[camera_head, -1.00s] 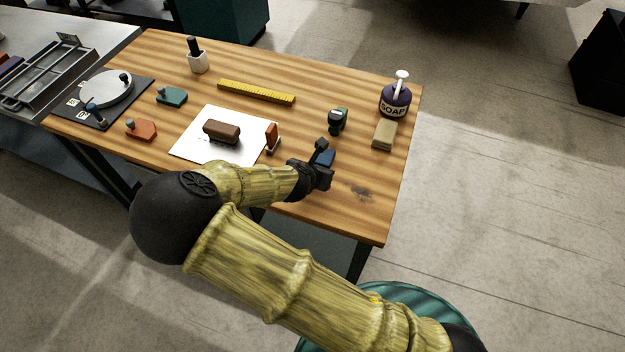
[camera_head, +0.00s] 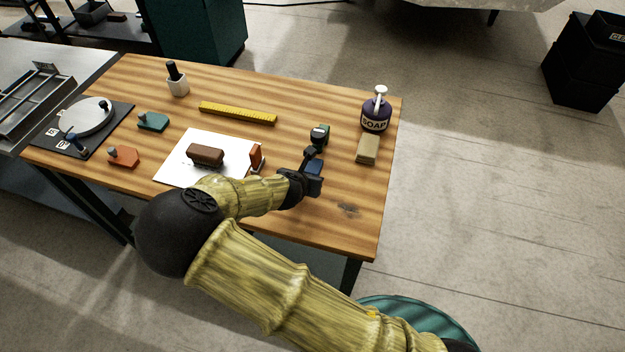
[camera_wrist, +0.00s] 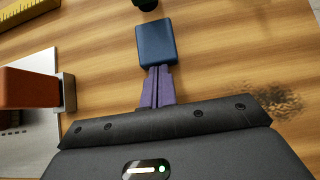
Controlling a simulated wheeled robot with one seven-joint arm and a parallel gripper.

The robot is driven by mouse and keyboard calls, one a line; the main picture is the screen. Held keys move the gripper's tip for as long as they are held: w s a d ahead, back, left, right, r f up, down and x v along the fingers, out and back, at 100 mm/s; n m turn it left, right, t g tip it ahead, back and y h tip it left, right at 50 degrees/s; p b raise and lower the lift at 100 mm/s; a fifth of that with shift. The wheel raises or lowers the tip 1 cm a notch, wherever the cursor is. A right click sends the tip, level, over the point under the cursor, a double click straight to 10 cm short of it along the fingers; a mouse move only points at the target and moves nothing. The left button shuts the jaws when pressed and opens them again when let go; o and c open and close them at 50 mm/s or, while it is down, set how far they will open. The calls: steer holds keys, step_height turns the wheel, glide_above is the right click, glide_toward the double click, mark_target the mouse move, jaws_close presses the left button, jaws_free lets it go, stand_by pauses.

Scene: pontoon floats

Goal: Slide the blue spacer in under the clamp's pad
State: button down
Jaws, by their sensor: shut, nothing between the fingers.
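The blue spacer (camera_wrist: 156,43) appears to be the blue block lying flat on the wooden table in the wrist view. It also shows beside my gripper in the head view (camera_head: 315,168). My gripper (camera_wrist: 157,72) is shut and empty. Its fingertips are at the spacer's near edge, touching or nearly so. A small dark green and black object (camera_head: 318,135) stands beyond the spacer; only a dark bit of it (camera_wrist: 145,3) shows at the wrist view's top. I cannot tell whether it is the clamp, and no pad is clearly visible.
An orange block with a metal plate (camera_head: 256,156) stands left of my gripper, by white paper (camera_head: 182,171) bearing a brown block (camera_head: 205,155). A tan block (camera_head: 368,149) and soap bottle (camera_head: 376,112) stand right. A yellow ruler (camera_head: 238,112) lies behind. The front right table is clear.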

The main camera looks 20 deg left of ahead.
mark_target(313, 166)
steer(key=shift+w, duration=2.4)
steer(key=shift+d, duration=0.1)
steer(key=shift+s, duration=0.1)
steer(key=shift+s, duration=0.15)
steer(key=s, duration=0.3)
steer(key=s+r, duration=0.1)
steer(key=s, duration=0.1)
steer(key=shift+a, duration=0.3)
steer(key=v, duration=0.8)
steer(key=shift+d+r, duration=0.2)
steer(key=shift+w, duration=0.2)
